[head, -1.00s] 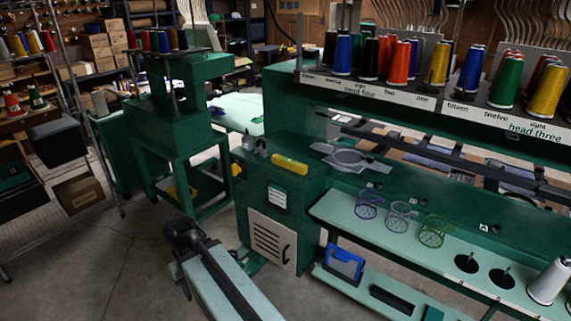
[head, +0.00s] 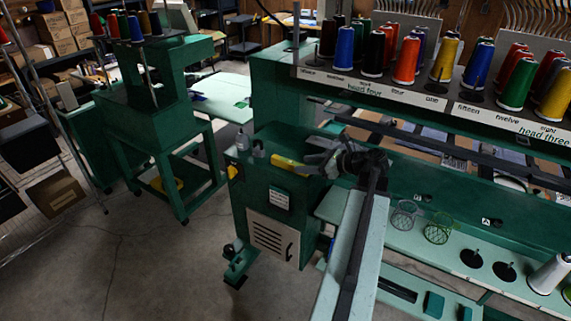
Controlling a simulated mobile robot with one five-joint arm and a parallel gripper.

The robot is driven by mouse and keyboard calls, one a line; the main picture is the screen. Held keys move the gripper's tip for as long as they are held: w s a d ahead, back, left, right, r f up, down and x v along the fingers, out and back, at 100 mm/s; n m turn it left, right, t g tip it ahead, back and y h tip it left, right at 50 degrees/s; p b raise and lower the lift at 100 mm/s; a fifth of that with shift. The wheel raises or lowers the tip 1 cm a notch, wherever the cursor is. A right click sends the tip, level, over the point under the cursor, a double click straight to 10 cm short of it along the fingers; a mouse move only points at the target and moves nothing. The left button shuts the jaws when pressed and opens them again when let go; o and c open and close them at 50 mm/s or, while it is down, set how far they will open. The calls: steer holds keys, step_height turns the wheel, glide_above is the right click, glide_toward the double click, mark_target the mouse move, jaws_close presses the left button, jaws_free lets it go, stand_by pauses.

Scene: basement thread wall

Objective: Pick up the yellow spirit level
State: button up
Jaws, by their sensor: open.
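The yellow spirit level (head: 286,162) lies on the top of the green machine's end cabinet (head: 262,180). Its left part shows, and its right end is hidden behind my gripper. My gripper (head: 308,164) is open, with its fingers pointing left at the level's right end. From this view I cannot tell whether the fingers are around the level, above it or touching it.
Small bottles (head: 243,140) stand on the cabinet just left of the level. Thread cones (head: 407,60) line the rack behind my arm. Wire baskets (head: 438,228) sit on the pale shelf at right.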

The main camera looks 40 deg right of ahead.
mark_target(291, 162)
steer(key=shift+d, duration=0.2)
steer(key=shift+b+x, duration=0.4)
steer(key=shift+x, duration=0.65)
steer(key=x, duration=0.2)
steer(key=b+x, duration=0.1)
steer(key=x, duration=0.2)
steer(key=shift+w+d+b, duration=0.3)
steer(key=shift+w+b, duration=0.1)
steer(key=shift+w, duration=0.1)
jaws_close()
